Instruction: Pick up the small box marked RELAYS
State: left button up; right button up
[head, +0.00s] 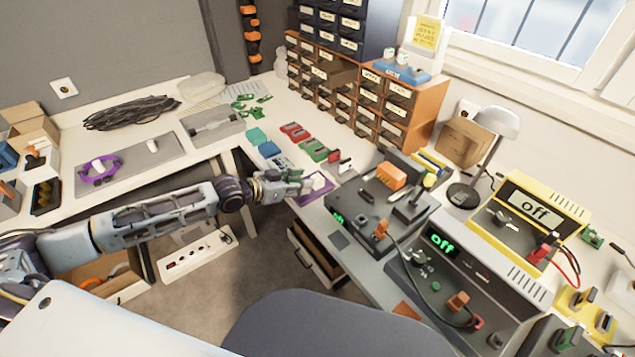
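My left arm comes in from the left, and its gripper (297,182) is low over the near edge of the corner desk. A small pale box (318,182) on a purple piece lies just right of the fingertips. I cannot tell whether the fingers touch it or how far apart they are. No RELAYS marking is readable on any box; lettering on small items is too small at this size. My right gripper is not in view.
Small red, green and teal items (296,132) lie behind the gripper. A labelled drawer cabinet (430,108) stands at the back. An open drawer (318,256) hangs below the desk.

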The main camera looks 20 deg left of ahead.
aim_at(314, 178)
pick_arm(q)
jog(key=shift+w+d, duration=0.1)
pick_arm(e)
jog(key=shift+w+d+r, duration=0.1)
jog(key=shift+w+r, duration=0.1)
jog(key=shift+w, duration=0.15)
pick_arm(q)
jog(key=shift+w+f, duration=0.1)
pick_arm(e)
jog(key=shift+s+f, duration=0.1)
pick_arm(q)
jog(key=shift+w+d, duration=0.35)
jog(key=shift+d, duration=0.05)
jog(key=shift+x, duration=0.95)
jog(key=shift+b+x, duration=0.4)
jog(key=shift+x, duration=0.45)
jog(key=shift+w+d, duration=0.2)
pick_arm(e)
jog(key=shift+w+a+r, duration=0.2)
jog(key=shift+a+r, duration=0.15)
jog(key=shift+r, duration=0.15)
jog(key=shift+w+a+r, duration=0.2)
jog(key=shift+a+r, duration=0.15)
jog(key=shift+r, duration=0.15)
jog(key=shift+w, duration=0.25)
